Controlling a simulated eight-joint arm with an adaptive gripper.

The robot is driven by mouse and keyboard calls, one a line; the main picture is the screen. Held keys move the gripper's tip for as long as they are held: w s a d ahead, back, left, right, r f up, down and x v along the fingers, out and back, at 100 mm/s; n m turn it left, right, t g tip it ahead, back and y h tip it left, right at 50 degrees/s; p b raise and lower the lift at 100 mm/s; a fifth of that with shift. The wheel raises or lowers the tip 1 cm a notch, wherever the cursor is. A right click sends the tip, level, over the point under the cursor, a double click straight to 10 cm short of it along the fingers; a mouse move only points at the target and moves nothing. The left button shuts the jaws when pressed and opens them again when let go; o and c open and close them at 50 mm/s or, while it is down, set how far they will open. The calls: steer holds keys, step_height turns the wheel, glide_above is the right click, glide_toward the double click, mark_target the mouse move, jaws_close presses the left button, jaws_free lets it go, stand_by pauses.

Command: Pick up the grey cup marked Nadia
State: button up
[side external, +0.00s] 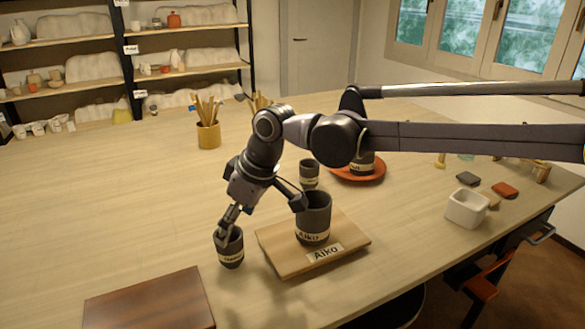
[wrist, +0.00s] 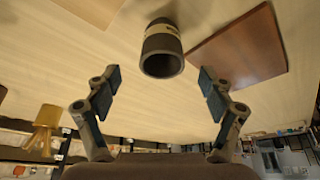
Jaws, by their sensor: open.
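A small dark grey cup (side external: 230,249) with a pale label stands upright on the table at front left; its lettering is too small to read. In the wrist view this cup (wrist: 162,48) lies ahead, centred between the fingers, with its mouth facing me. My gripper (side external: 261,219) is open and empty, its fingers spread wide. One finger overlaps the cup's rim in the side view; I cannot tell if they touch. The other hangs close to the larger grey cup marked Aiko (side external: 313,215). Both fingers of my gripper (wrist: 160,82) show apart in the wrist view.
The Aiko cup stands on a light wooden board (side external: 275,262) with an Aiko card. Another small grey cup (side external: 309,170) stands behind it. A grey cup (side external: 362,165) sits on a red plate (side external: 345,176). A dark brown board (side external: 150,300) lies front left.

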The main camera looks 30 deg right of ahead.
mark_target(229, 242)
steer(key=shift+x, duration=3.3)
steer(key=shift+s, duration=0.1)
steer(key=shift+c, duration=0.3)
steer(key=c, duration=1.3)
